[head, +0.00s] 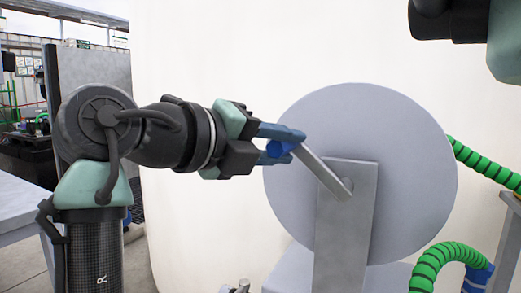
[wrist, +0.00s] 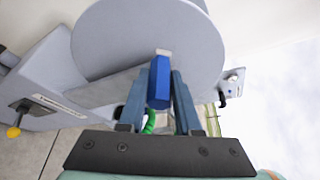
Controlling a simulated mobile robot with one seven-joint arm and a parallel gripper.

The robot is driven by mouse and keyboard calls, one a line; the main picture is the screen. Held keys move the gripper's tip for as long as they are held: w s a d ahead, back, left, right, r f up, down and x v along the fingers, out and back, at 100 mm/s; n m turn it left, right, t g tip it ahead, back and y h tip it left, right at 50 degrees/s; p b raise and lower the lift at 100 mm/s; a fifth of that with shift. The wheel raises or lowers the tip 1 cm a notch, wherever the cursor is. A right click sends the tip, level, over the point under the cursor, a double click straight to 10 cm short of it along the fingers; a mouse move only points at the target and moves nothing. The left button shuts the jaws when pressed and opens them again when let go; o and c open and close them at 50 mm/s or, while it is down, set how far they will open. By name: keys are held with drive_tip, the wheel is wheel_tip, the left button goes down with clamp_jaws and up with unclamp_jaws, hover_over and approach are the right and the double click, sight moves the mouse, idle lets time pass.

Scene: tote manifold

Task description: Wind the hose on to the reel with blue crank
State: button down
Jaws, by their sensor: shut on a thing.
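The reel is a large grey disc (head: 405,160) on an upright grey bracket (head: 343,235) in the head view. Its grey crank arm (head: 322,174) runs from the hub up and left to the blue crank handle (head: 279,149). My gripper (head: 284,144) reaches in from the left, its blue-grey fingers shut on the blue handle. In the wrist view the blue handle (wrist: 159,82) stands between the two fingers of my gripper (wrist: 160,90), in front of the reel disc (wrist: 150,35). The green ribbed hose (head: 485,165) shows at the right, partly hidden behind the disc.
A lower loop of green hose (head: 440,258) with a blue end piece (head: 475,278) is at the right. A big pale tank wall (head: 220,45) fills the background. A grey table (head: 22,205) stands at the left. A yellow knob (wrist: 13,132) shows in the wrist view.

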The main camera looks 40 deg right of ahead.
drive_tip(key=shift+s+d+r+m+t+y+p, duration=0.25)
drive_tip(key=shift+s+r+m+p, duration=0.2)
drive_tip(key=shift+s+r+p, duration=0.15)
drive_tip(key=shift+s+d+r+m+t+y+p, duration=0.15)
drive_tip(key=shift+s+d+r+m+p, duration=0.05)
drive_tip(key=shift+s+r+m+p, duration=0.35)
drive_tip(key=shift+s+f, duration=0.1)
drive_tip(key=shift+s, duration=0.05)
drive_tip(key=c, duration=0.6)
unclamp_jaws()
drive_tip(key=p+v, duration=0.4)
drive_tip(key=v, duration=0.9)
